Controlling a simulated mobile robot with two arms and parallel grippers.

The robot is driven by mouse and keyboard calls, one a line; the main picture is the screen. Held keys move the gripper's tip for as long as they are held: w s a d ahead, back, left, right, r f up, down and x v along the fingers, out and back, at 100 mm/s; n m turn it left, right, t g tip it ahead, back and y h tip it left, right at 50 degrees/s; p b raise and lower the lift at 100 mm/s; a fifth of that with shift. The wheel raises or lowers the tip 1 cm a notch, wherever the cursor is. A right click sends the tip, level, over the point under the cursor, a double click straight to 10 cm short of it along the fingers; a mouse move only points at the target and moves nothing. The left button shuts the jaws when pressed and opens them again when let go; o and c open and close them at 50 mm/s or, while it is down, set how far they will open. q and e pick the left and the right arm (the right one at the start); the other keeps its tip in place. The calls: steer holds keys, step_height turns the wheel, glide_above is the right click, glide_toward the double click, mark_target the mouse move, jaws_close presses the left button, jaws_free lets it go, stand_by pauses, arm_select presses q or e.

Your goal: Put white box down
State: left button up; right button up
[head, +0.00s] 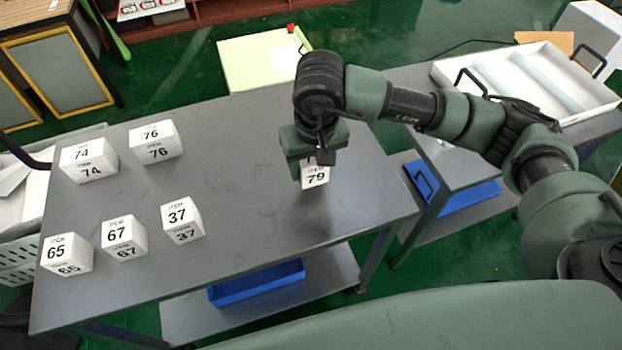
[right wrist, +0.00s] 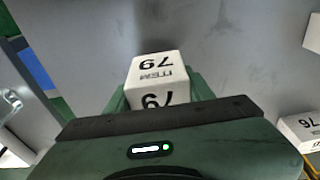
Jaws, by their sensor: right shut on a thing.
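My right gripper (head: 312,165) is shut on a white box marked 79 (head: 315,178), over the right part of the grey table (head: 260,215). The gripper hides the upper part of this box in the head view. In the right wrist view the white box (right wrist: 157,72) sits between the green fingers, with its number face showing. I cannot tell whether the box touches the table top. My left gripper is not in view.
White boxes marked 74 (head: 88,160), 76 (head: 155,141), 65 (head: 66,254), 67 (head: 124,236) and 37 (head: 182,221) stand on the table's left half. The table's middle and right front are clear. A white tray (head: 447,72) lies on another table at the right.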

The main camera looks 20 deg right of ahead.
mark_target(311, 178)
step_height(311, 178, down, 4)
steer(key=shift+r+b, duration=0.1)
steer(key=shift+b, duration=0.75)
steer(key=shift+f, duration=0.25)
steer(key=o, duration=1.4)
